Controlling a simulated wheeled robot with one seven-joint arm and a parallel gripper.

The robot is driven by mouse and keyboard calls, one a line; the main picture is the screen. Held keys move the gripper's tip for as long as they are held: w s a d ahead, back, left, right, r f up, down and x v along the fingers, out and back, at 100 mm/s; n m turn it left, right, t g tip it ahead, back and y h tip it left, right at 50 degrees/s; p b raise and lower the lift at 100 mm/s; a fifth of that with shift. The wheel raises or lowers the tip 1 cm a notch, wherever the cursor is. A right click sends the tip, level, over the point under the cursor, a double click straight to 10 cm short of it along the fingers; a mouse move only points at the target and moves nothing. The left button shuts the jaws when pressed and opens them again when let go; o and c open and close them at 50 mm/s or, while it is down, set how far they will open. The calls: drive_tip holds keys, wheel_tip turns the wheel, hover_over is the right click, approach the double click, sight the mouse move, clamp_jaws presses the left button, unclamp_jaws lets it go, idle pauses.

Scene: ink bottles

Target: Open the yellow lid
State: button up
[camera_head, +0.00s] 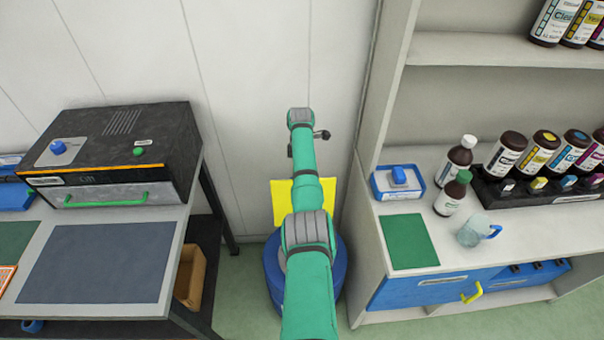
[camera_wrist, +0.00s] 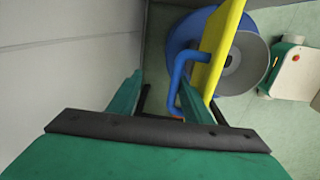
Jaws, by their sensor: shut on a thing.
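The yellow lid (camera_head: 285,205) stands raised, close to upright, over the round blue bin (camera_head: 274,277); my arm covers its middle. In the wrist view the lid (camera_wrist: 224,45) shows almost edge-on, with its blue handle (camera_wrist: 174,85) on the left side. The blue bin (camera_wrist: 183,42) and a grey round surface show behind the lid. My gripper (camera_wrist: 178,108) is shut on the blue handle, which runs between its fingers. The exact contact at the fingertips is partly hidden. In the head view my arm hides the fingers.
A black machine (camera_head: 125,150) stands on the left bench (camera_head: 190,212). On the right, a shelf unit (camera_head: 400,70) holds brown bottles (camera_head: 460,150), a glass mug (camera_head: 470,233) and a green mat (camera_head: 408,242). The wall is close behind the bin. Floor gaps lie on both sides of it.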

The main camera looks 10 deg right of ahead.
wheel_tip(320, 180, up, 10)
drive_tip(key=shift+s+r, duration=0.25)
drive_tip(key=shift+s, duration=0.05)
drive_tip(key=shift+d, duration=0.1)
idle(0.3)
